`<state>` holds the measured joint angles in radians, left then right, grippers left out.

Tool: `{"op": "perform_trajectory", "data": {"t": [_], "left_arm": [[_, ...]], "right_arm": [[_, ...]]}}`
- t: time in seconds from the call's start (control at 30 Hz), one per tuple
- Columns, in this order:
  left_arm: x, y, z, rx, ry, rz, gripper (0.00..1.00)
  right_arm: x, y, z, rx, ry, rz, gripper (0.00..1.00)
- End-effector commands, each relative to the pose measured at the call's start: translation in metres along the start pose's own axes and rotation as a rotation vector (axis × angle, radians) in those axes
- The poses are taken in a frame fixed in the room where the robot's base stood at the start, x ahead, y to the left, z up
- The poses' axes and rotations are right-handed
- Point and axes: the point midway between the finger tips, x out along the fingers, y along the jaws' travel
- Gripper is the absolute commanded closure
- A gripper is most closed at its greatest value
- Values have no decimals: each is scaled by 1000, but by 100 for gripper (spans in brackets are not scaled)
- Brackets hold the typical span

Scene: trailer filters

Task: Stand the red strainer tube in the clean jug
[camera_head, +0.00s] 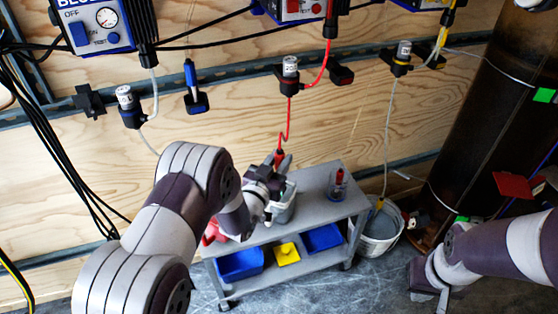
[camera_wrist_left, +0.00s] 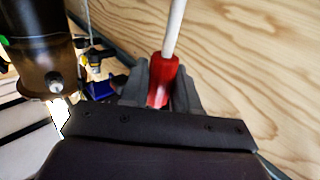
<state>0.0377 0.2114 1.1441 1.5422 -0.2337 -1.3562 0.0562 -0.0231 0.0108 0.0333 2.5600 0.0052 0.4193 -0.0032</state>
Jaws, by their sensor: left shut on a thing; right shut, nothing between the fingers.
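My left gripper (camera_head: 279,163) is shut on the red strainer tube (camera_head: 279,153), which hangs at the end of a red hose. In the left wrist view the red tube (camera_wrist_left: 162,80) sits between the fingers with a pale hose rising from it. A pale grey container (camera_head: 283,212) stands on the cart below my left gripper and is partly hidden by it. A small clear jug (camera_head: 337,188) with something red in it stands farther right on the cart. I cannot tell which one is the clean jug. My right gripper (camera_head: 424,290) is shut and empty at the lower right.
The grey cart (camera_head: 318,209) has blue bins (camera_head: 240,264) and a yellow bin (camera_head: 286,253) on its lower shelf. A white bucket (camera_head: 381,232) with a pale hose in it stands right of the cart. A dark column (camera_head: 480,120) rises behind my right arm.

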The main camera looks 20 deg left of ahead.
Motion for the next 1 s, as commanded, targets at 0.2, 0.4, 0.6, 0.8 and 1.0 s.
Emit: {"op": "perform_trajectory", "data": {"t": [0.2, 0.4, 0.6, 0.8, 1.0], "left_arm": [[0, 0, 4, 0, 1, 0, 100], [0, 0, 7, 0, 1, 0, 100], [0, 0, 10, 0, 1, 0, 100], [0, 0, 13, 0, 1, 0, 100], [0, 0, 13, 0, 1, 0, 40]], "right_arm": [[3, 0, 0, 0, 0, 0, 100], [6, 0, 1, 0, 0, 0, 100], [8, 0, 1, 0, 0, 0, 100], [11, 0, 1, 0, 0, 0, 100], [11, 0, 1, 0, 0, 0, 100]]}}
